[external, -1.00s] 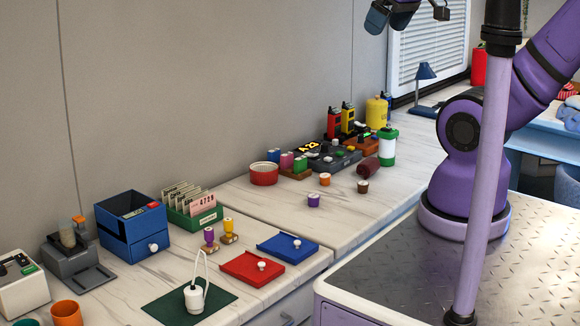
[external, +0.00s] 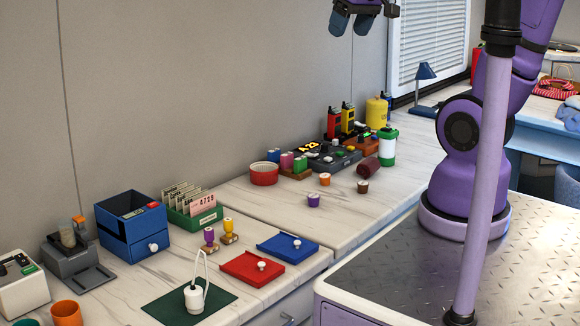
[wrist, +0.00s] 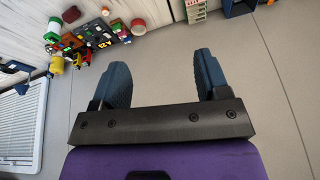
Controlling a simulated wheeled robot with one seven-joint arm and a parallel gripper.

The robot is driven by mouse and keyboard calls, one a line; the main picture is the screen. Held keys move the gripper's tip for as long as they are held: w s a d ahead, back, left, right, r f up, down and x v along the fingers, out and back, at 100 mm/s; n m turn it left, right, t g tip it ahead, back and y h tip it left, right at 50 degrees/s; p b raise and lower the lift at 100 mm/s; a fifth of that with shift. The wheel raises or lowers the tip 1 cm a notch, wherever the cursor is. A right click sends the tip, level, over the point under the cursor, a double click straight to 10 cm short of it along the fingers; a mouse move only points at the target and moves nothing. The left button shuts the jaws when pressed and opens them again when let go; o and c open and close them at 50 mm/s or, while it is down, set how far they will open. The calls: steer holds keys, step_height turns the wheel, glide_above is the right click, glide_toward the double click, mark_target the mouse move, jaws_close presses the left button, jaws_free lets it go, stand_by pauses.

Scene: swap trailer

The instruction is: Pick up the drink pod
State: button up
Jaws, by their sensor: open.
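Small pods with pale tops stand on the marble counter in the external view: a purple one (external: 313,200), an orange one (external: 325,179) and a brown one (external: 363,187). I cannot tell which is the drink pod. My gripper (external: 352,22) is high at the top of the external view, well above the counter and apart from the pods. In the wrist view my gripper (wrist: 162,68) has its two blue fingers wide apart, with only bare wall or floor surface between them. Nothing is held.
A grey panel (external: 335,162) is behind. Counter in front of the pods is clear.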

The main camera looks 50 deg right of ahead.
steer(key=w+d+f+m+g, duration=0.15)
steer(key=w+d+f, duration=0.25)
steer(key=w+f, duration=0.5)
steer(key=m+g, duration=0.3)
steer(key=m, duration=0.3)
glide_above(314, 196)
step_height(314, 196, down, 30)
steer(key=f, duration=0.1)
steer(key=shift+n, duration=0.25)
step_height(314, 196, down, 11)
steer(key=shift+w, duration=0.1)
steer(key=c, duration=1)
